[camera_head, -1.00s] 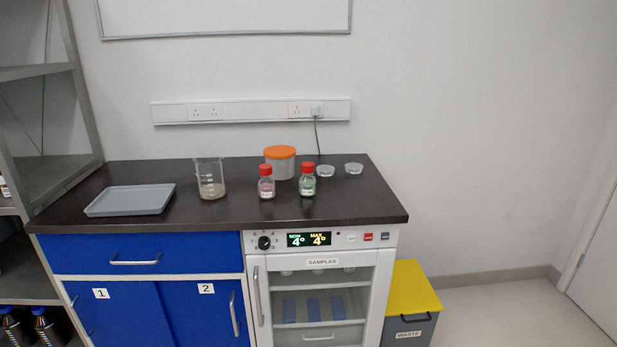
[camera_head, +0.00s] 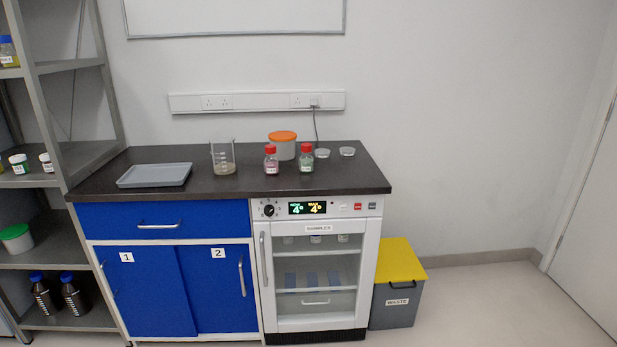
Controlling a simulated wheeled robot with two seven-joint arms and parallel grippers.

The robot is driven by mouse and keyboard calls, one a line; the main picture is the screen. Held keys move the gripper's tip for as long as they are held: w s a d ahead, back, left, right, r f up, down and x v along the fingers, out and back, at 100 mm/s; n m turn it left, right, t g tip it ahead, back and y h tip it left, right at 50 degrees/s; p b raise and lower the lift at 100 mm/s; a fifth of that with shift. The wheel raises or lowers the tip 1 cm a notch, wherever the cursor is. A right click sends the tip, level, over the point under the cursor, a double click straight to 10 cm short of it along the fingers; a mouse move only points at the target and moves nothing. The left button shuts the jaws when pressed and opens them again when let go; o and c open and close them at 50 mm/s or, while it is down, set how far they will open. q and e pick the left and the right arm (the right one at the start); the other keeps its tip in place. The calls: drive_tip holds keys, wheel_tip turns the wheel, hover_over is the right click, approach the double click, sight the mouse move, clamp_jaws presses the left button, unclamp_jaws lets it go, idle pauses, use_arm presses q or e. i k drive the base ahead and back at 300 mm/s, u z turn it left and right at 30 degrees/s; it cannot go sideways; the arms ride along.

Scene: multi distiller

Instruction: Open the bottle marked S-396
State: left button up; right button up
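Two small red-capped bottles stand upright on the dark counter (camera_head: 215,190). The left bottle (camera_head: 271,162) holds pink contents and the right bottle (camera_head: 306,161) holds green contents. Both caps are on. Their labels are too small to read, so I cannot tell which, if either, is marked S-396. Neither of my grippers shows in the head view.
On the counter are a grey tray (camera_head: 155,175), a beaker (camera_head: 223,161), an orange-lidded tub (camera_head: 283,147) and two small dishes (camera_head: 347,151). A samples fridge (camera_head: 268,290) is below. A shelf rack (camera_head: 88,160) stands left, a waste bin (camera_head: 398,305) right. Floor is clear at right.

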sight(306, 161)
drive_tip(key=u, duration=0.35)
drive_tip(key=k, duration=0.35)
drive_tip(key=z, duration=1.45)
drive_tip(key=i, duration=1.25)
drive_tip(key=u, duration=0.7)
drive_tip(key=i, duration=1.05)
drive_tip(key=u, duration=1)
